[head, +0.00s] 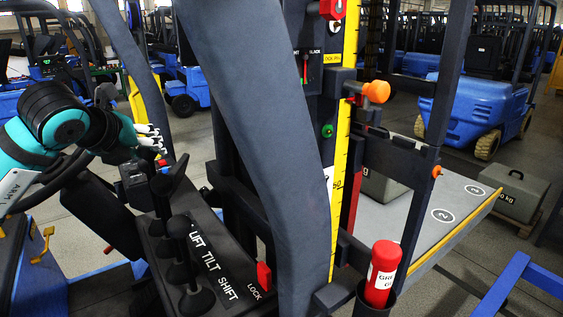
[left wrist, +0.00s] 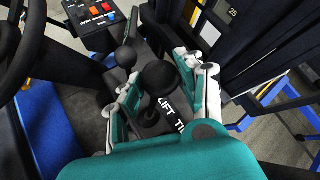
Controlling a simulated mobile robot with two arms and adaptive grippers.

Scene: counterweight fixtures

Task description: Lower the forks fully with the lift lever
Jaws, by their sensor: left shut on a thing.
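The lift lever is one of several black ball-knobbed levers on the dark console (head: 215,275), marked LIFT, TILT and SHIFT. In the left wrist view its large black knob (left wrist: 158,78) sits between the teal and white fingers of my left gripper (left wrist: 163,85), which is shut on it. In the head view the left gripper (head: 152,143) is at the far end of the lever row, and its grip there is partly hidden. Another knob (left wrist: 125,57) stands just beyond in the wrist view. The forks cannot be made out behind the mast (head: 270,120). My right gripper is out of view.
A red LOCK piece (head: 264,276) sits at the console's right edge. A yellow scale (head: 341,190) runs up the mast. A red cylinder (head: 382,272) stands in front. A grey platform (head: 462,205) and a grey weight (head: 508,196) are at right. A button box (left wrist: 97,15) lies beyond the levers.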

